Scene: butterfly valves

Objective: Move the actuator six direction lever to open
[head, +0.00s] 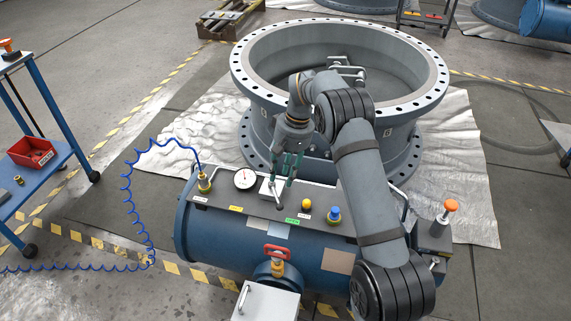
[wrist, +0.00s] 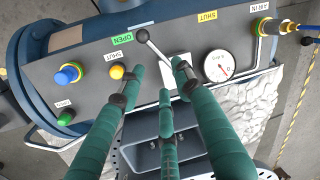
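The direction lever shows in the wrist view as a metal rod with a black ball knob (wrist: 142,36). Its knob end lies close to the green OPEN label (wrist: 121,39) and away from the yellow SHUT label (wrist: 207,15). The OPEN label also shows in the head view (head: 292,221). My gripper (wrist: 158,78) has its green fingers spread apart, with the rod passing near the fingertips. I cannot tell whether a finger touches it.
The panel also carries a pressure gauge (head: 245,179), a yellow button (head: 306,204), a blue knob (head: 334,214) and a brass fitting (head: 204,182) with a coiled blue hose. A large flanged valve ring (head: 250,88) stands behind. A blue cart (head: 42,172) is at left.

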